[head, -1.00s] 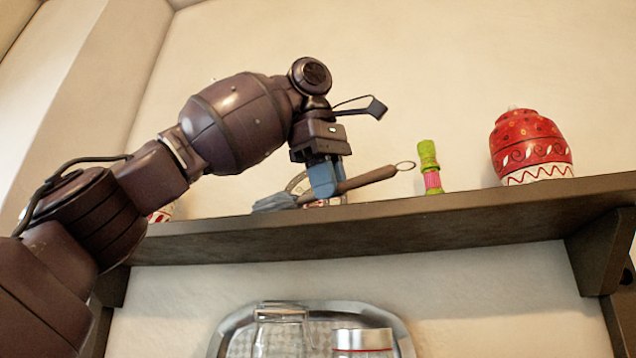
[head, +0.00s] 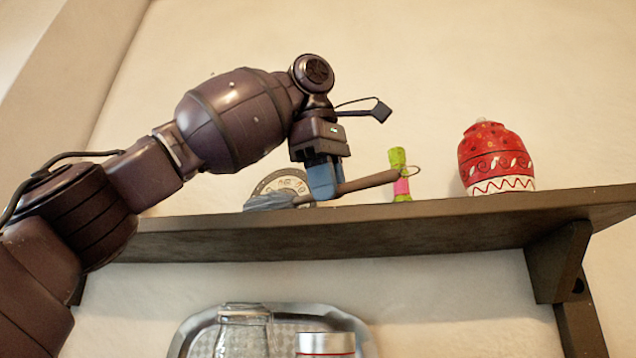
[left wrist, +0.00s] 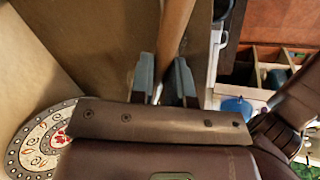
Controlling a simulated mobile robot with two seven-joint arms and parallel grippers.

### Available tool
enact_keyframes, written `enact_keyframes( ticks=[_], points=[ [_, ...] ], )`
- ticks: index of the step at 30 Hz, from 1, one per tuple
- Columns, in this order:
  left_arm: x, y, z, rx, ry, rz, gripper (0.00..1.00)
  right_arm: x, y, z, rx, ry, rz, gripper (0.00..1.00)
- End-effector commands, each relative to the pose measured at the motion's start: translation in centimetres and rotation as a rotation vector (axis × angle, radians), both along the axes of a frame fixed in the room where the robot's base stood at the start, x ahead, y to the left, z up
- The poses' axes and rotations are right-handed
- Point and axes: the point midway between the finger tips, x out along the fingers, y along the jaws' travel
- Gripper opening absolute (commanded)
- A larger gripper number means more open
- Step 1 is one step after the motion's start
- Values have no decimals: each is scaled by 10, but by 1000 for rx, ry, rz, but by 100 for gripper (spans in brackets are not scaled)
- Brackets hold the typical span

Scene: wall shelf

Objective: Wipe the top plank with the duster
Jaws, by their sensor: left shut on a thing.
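The duster (head: 368,182) has a brown handle with a loop at its right end and a grey-blue head (head: 270,201) at its left end. My left gripper (head: 325,190) is shut on the duster's handle, just above the top plank (head: 330,235). The head is low over the plank; I cannot tell if it touches. In the left wrist view the handle (left wrist: 174,35) runs between the two blue-grey fingers (left wrist: 163,85). The duster's head is not seen there. My right gripper is not in view.
A red and white patterned jar (head: 495,160) and a green and pink item (head: 400,175) stand on the plank to the right. A patterned round plate (head: 285,183) is behind the duster, against the wall.

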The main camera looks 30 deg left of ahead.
Motion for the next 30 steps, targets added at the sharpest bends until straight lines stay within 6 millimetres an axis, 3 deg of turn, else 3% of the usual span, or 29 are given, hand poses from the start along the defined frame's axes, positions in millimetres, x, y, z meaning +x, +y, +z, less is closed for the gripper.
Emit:
enact_keyframes(
  ticks=[30],
  points=[
    [16,-50,-3,0,1,0,0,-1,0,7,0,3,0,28]
  ],
)
